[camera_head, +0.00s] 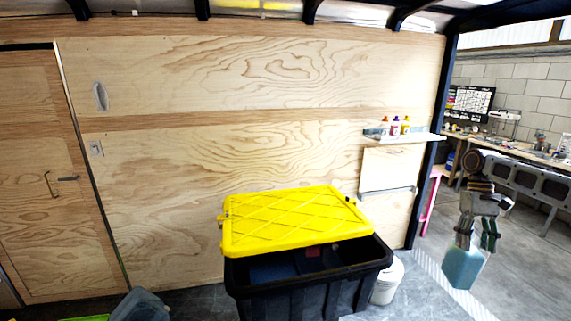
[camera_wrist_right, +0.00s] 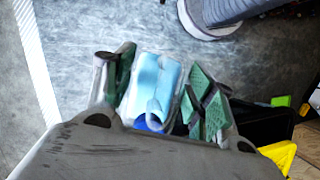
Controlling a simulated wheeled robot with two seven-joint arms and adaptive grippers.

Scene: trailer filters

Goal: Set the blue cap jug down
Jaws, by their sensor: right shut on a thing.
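The light blue jug (camera_head: 463,268) hangs from my right gripper (camera_head: 477,232) at the right side of the head view, in front of the grey floor. It is slightly tilted there. In the right wrist view, the jug (camera_wrist_right: 157,80) sits between the two green-padded fingers of my right gripper (camera_wrist_right: 158,88), which is shut on it. Its blue cap (camera_wrist_right: 150,122) shows partly near the palm. Clear floor shows beyond the jug, with no contact visible. My left gripper is in neither view.
A black tote (camera_head: 300,295) with a yellow lid (camera_head: 290,220) lying askew on top stands at centre. A white bucket (camera_head: 388,282) is beside it. A small wall shelf (camera_head: 415,137) holds several bottles. A workbench (camera_head: 530,150) is at the far right. Open floor (camera_head: 520,270) lies at right.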

